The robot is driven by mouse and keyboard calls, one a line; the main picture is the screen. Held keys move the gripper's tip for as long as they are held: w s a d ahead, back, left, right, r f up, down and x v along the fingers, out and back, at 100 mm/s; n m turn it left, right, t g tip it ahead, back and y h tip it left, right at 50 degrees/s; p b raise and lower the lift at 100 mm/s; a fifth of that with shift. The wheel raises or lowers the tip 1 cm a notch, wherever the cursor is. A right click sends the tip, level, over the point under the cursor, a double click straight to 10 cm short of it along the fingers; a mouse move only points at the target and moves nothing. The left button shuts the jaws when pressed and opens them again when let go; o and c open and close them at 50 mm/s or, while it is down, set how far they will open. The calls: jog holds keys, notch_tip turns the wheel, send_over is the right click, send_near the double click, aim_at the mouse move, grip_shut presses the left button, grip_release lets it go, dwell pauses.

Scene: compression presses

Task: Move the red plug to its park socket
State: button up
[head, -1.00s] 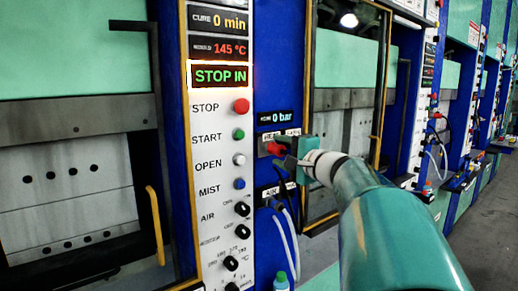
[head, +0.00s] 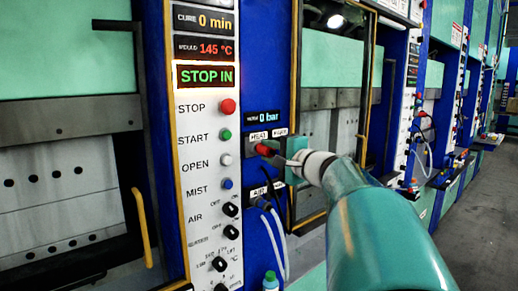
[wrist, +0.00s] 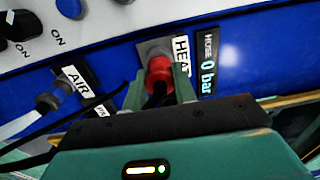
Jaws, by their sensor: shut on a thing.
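The red plug (head: 265,150) is at the panel under the HEAT label, left of a second label that looks like PARK (head: 280,132). In the wrist view the red plug (wrist: 158,68) sits against a grey socket plate (wrist: 154,46) beside the HEAT label (wrist: 182,56). My gripper (head: 281,159) reaches in from the right. In the wrist view my gripper (wrist: 158,90) has one green finger on each side of the plug and is shut on it. A dark cable runs back from the plug between the fingers. My gripper hides the park socket.
The AIR connector (wrist: 48,102) with its pale hose is close by, below the HEAT row in the head view. A button and knob panel (head: 207,150) stands to the left. A yellow-framed press door (head: 330,110) is behind my arm. A green-capped bottle (head: 270,281) stands low.

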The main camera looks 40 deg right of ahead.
aim_at(276, 153)
jog(key=shift+s, duration=1.3)
jog(key=shift+s, duration=1.85)
jog(key=shift+d, duration=0.1)
dwell(0.5)
